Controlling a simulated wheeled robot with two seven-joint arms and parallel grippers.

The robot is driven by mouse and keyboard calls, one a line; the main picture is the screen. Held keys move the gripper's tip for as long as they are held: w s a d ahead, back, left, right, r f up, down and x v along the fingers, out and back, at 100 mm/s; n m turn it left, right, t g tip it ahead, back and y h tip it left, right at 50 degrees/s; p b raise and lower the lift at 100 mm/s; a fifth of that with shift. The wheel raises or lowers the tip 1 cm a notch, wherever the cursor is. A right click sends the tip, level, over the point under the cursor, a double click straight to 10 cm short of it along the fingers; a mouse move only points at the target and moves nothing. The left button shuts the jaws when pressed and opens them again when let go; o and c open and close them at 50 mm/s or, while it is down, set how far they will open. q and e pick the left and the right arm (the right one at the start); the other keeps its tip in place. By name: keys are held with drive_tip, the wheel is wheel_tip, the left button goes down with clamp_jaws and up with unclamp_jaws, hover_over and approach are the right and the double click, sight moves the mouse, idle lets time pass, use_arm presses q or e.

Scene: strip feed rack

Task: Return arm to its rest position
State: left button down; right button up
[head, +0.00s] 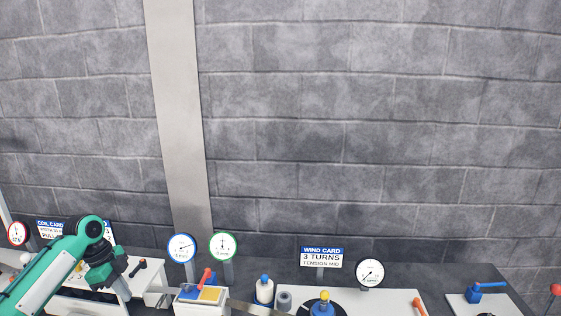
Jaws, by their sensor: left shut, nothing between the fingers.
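My left arm is teal and white and comes in from the lower left. Its dark gripper (122,284) points down and to the right, over the white bench top at the lower left. The gripper is shut and holds nothing. The arm hides part of the coil card (50,227) and of the bench behind it. My right gripper is not in view.
Gauges with a blue rim (181,248), green rim (223,246) and black rim (370,273) stand along the bench. A wind card (322,257) reads "3 TURNS". The wall above is clear.

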use_arm(q)
drive_tip(key=s+d+f+n+t+y, duration=0.1)
drive_tip(key=s+d+f+n, duration=0.3)
drive_tip(key=s+d+f, duration=1.35)
drive_tip(key=s+r+n+t+y, duration=0.25)
drive_tip(key=s+n, duration=0.85)
drive_tip(key=s, duration=0.9)
wheel_tip(320, 180, down, 32)
drive_tip(key=g, duration=0.1)
drive_tip(key=s+a+f+g, duration=0.1)
drive_tip(key=s+a+f, duration=0.2)
drive_tip(key=s+f, duration=1.6)
drive_tip(key=shift+s+a, duration=0.15)
drive_tip(key=shift+s, duration=0.1)
